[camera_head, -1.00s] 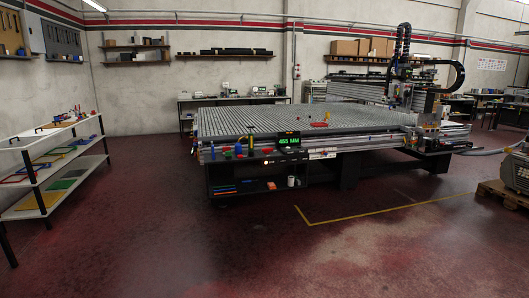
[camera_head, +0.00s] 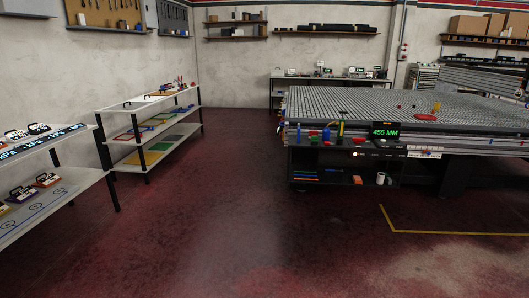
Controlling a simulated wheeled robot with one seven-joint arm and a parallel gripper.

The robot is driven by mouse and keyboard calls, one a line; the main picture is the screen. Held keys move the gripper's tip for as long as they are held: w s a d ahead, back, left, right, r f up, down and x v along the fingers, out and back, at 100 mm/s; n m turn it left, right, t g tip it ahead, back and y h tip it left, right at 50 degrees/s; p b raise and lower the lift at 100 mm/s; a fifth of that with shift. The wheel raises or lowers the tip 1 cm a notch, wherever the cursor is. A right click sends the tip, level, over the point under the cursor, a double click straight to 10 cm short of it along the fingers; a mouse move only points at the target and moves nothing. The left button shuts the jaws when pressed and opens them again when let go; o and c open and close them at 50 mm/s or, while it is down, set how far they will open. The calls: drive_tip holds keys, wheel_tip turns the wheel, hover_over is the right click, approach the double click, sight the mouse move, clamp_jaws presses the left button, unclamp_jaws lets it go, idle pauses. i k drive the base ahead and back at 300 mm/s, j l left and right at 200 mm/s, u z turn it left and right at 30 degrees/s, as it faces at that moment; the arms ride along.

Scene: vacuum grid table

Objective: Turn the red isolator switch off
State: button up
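No part clearly reads as the red isolator switch at this distance. A small box with a reddish spot (camera_head: 403,48) is on the pillar at the back right, too small to make out. Small red parts (camera_head: 313,136) sit at the left front edge of the vacuum grid table (camera_head: 350,100), beside a blue part (camera_head: 326,135) and a yellow-green one (camera_head: 340,130). I cannot tell whether any of these is the switch or how it is set. My gripper is not in view.
A display reading 455 MM (camera_head: 385,130) is on the table's front. White shelves (camera_head: 125,110) with coloured sheets stand at left; nearer shelves (camera_head: 75,190) hold labelled items. Open red floor (camera_head: 230,210) lies between shelves and table. A yellow floor line (camera_head: 450,232) is at right.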

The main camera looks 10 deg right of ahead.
sight(357, 141)
drive_tip(key=i+l+z, duration=0.4)
drive_tip(key=i, duration=0.45)
drive_tip(key=i+z, duration=0.45)
drive_tip(key=i, duration=1)
drive_tip(key=i+l+u, duration=0.1)
drive_tip(key=i, duration=0.55)
drive_tip(key=i+l+u, duration=0.1)
drive_tip(key=i, duration=0.55)
drive_tip(key=i+l+u, duration=0.15)
drive_tip(key=i+u, duration=0.15)
drive_tip(key=i, duration=0.2)
drive_tip(key=i+l+u, duration=0.35)
drive_tip(key=i, duration=0.2)
